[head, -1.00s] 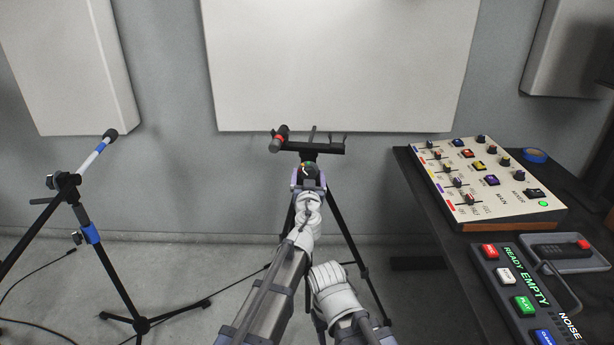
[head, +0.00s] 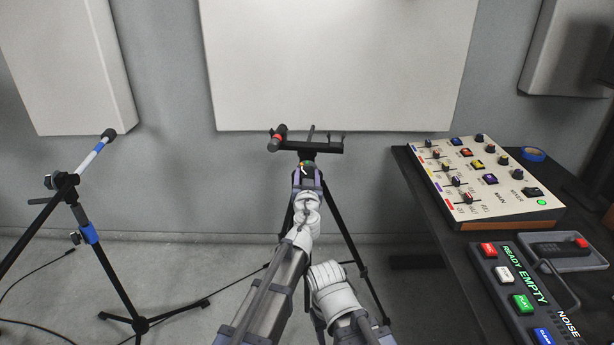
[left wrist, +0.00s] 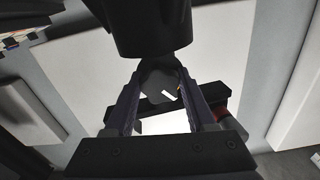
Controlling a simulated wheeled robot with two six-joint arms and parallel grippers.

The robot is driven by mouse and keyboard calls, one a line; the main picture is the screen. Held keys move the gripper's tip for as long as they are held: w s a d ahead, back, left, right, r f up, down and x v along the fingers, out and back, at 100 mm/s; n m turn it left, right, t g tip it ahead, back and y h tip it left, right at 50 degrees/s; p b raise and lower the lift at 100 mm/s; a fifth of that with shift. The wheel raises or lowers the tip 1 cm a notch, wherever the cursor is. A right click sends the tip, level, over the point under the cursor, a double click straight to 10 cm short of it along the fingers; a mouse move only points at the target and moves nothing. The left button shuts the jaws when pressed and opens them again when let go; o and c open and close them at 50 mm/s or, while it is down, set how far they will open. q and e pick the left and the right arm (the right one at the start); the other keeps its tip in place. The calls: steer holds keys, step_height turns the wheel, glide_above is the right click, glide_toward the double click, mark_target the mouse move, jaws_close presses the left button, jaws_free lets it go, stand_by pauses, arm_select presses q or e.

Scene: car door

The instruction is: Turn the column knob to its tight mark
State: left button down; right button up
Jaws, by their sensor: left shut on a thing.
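The column knob (head: 308,169) is a small dark knob on the stand's column, just below the dark crossbar (head: 322,148). Bits of coloured marking show by it, but its pointer and the tight mark are too small and covered to read. My left gripper (head: 307,174) reaches it from the front and is shut on it. In the left wrist view the knob (left wrist: 160,82) is a dark round shape between the two fingers, with a pale mark on its face. My right gripper does not show.
A microphone stand (head: 75,200) with blue bands stands at the left. A dark desk (head: 425,205) at the right bears a mixer (head: 490,185) and a button panel (head: 515,290). A pale wall panel (head: 340,60) hangs behind the column. The tripod's legs spread below it.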

arm_select(q)
steer(key=shift+m, duration=0.3)
steer(key=m, duration=0.3)
steer(key=shift+m, duration=2.1)
steer(key=shift+c, duration=1.1)
jaws_free()
